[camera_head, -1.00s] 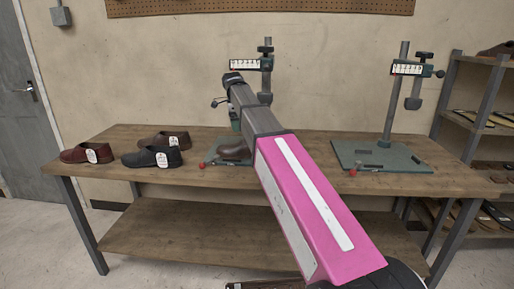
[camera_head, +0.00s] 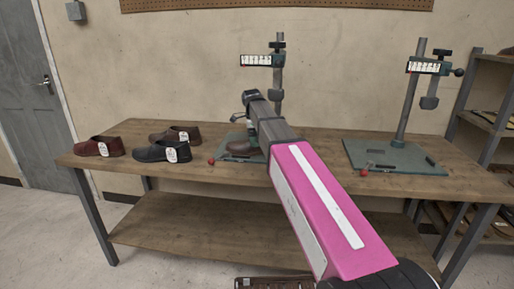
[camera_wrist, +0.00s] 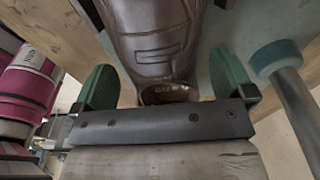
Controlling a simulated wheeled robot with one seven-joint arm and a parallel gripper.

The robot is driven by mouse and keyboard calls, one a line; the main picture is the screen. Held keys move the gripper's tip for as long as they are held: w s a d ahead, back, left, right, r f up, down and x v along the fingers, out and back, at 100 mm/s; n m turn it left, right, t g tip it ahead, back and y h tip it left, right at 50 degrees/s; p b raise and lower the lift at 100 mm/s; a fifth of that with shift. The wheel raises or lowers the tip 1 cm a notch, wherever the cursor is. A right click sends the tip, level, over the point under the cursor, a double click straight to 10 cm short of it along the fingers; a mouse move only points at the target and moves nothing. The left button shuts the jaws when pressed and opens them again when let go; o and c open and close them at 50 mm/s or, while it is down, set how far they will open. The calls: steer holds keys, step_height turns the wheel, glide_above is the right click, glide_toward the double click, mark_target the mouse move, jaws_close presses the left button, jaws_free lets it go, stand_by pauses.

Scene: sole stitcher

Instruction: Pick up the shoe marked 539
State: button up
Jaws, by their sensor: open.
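Three tagged shoes stand at the left of the bench: a dark red one (camera_head: 99,147), a brown one (camera_head: 174,135) behind, and a black one (camera_head: 163,151) in front. Their white tags are too small to read. Another brown shoe (camera_head: 241,147) sits on the left machine's base plate, partly hidden by my arm. In the wrist view a brown leather shoe (camera_wrist: 155,35) lies between the two green fingers of my gripper (camera_wrist: 165,80). The fingers are apart, one on each side. Marks near its opening are not legible. I cannot tell whether either finger touches it.
The wooden bench (camera_head: 120,178) carries two stitching machines: the left one's post (camera_head: 279,85) stands close behind my arm, the right one (camera_head: 408,100) stands apart. A red-tipped lever (camera_head: 211,161) is beside the left plate. A shelf rack (camera_head: 488,115) stands at the right.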

step_height(320, 180, down, 2)
steer(key=shift+d+f, duration=0.1)
steer(key=shift+c, duration=0.3)
steer(key=c, duration=1)
